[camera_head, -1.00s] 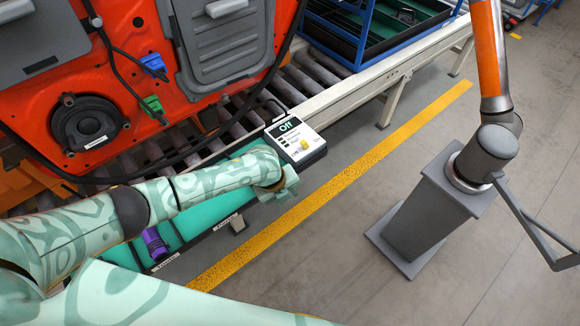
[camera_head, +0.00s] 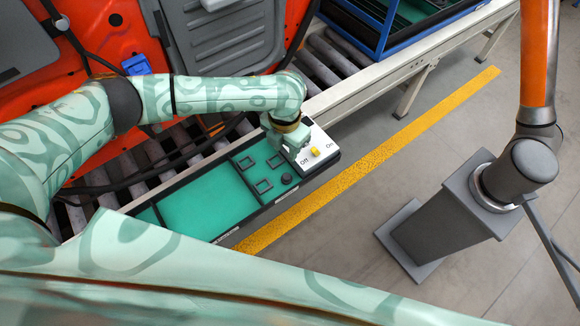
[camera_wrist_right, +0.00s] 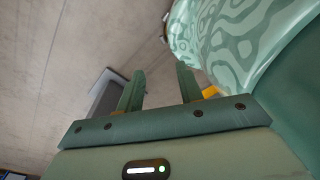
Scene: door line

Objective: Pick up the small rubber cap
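A small dark round piece (camera_head: 287,178), likely the rubber cap, sits at the right end of the green-floored tray (camera_head: 205,203). It is beside several dark square frames. My left gripper (camera_head: 296,153) hangs over the tray's right end, just above the round piece in the picture and next to the white switch box. I cannot tell its height, or whether its fingers are open or shut. In the right wrist view my right gripper (camera_wrist_right: 158,88) has its two green fingers wide apart with nothing between them.
The white switch box (camera_head: 318,154) has a yellow knob and Off and On labels. An orange door (camera_head: 110,25) stands behind the roller conveyor (camera_head: 150,150). A blue-framed crate (camera_head: 395,20) is at the back. An orange-and-grey arm on a pedestal (camera_head: 440,210) stands right. The floor between is clear.

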